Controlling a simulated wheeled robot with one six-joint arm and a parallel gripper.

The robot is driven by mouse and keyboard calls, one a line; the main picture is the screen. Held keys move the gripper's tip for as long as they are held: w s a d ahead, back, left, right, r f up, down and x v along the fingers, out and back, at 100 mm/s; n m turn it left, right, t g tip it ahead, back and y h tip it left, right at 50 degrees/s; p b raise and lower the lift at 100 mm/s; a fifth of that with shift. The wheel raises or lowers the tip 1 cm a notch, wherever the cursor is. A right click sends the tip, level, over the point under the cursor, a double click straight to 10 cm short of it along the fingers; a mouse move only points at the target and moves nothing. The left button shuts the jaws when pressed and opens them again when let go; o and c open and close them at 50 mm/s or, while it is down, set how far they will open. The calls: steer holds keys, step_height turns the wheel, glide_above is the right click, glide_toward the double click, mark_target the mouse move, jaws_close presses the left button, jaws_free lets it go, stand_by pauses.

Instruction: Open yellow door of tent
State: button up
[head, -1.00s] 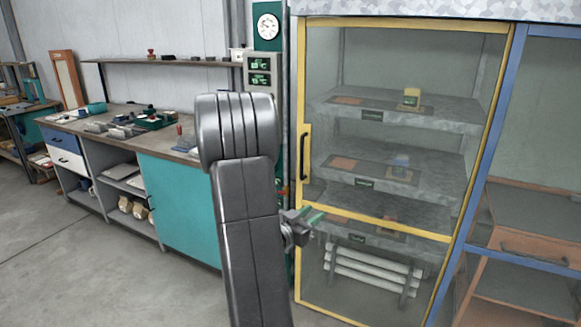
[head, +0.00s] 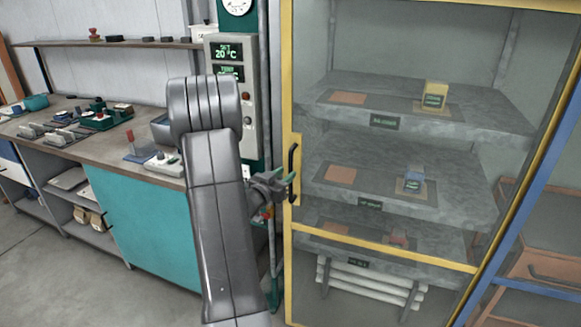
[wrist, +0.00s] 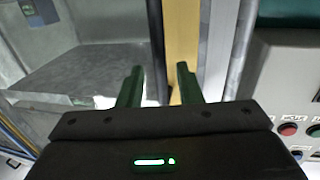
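The tent's yellow-framed door (head: 287,90) stands shut on the right in the head view, with clear panels. Its black handle (head: 293,160) is upright on the door's left edge. My gripper (head: 288,183) is at the lower part of this handle. In the wrist view, the green fingers (wrist: 158,82) are spread apart. A dark upright bar (wrist: 155,45), apparently the handle, shows between them beside the yellow frame (wrist: 181,45). I cannot tell whether the fingers touch it.
Inside the tent are grey shelves (head: 345,112) with small blocks. A control panel (head: 229,70) with green displays stands just left of the door. A teal-fronted workbench (head: 140,215) is further left. Blue-framed shelving (head: 545,165) adjoins on the right. Floor is clear at lower left.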

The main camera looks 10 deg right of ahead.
steer(key=shift+p+x, duration=0.3)
steer(key=shift+x, duration=1.75)
jaws_close()
